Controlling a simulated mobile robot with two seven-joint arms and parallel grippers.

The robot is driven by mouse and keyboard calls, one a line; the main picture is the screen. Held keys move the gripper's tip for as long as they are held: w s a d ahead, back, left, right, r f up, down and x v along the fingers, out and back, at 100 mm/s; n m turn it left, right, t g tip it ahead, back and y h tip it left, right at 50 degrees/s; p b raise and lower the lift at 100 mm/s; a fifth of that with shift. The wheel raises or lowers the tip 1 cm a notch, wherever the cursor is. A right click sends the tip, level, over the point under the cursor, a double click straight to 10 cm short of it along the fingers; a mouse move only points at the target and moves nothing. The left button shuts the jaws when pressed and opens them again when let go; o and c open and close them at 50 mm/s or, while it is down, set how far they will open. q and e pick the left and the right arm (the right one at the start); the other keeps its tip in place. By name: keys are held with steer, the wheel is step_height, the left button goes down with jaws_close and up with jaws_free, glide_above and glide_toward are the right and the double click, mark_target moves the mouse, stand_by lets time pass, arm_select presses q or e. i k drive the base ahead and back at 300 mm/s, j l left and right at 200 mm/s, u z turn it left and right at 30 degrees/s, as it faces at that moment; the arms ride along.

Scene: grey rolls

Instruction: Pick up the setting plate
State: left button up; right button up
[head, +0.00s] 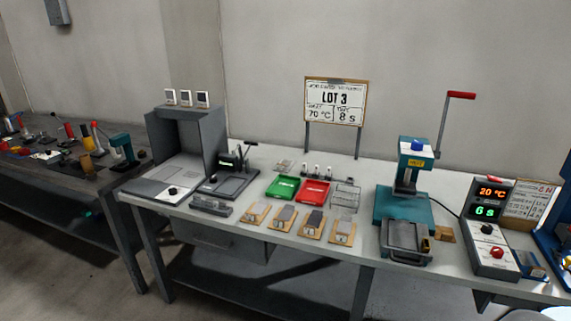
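No label in the head view names the setting plate, so I cannot tell for certain which thing it is. Several small flat plates lie on tan wooden blocks in a row along the front of the table; the leftmost is a light block (256,213), then a grey plate (285,217), a darker grey plate (314,222) and a pale plate (343,230). A dark square tray-like plate (405,238) lies at the front of the teal press (405,200). Neither of my grippers is in view.
A green tray (283,188), a red tray (313,192) and a wire rack (346,195) stand behind the row. A grey booth (188,140) is at left, a control box (490,228) at right. The LOT 3 sign (336,101) reads 70 °C, 8 s.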

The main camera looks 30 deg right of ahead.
mark_target(284, 166)
steer(key=i+j+z, duration=0.2)
steer(key=i+j, duration=0.25)
steer(key=i+j+z, duration=0.2)
steer(key=i+j, duration=0.3)
steer(key=i+j+z, duration=0.25)
steer(key=i+j, duration=0.2)
steer(key=j, duration=0.15)
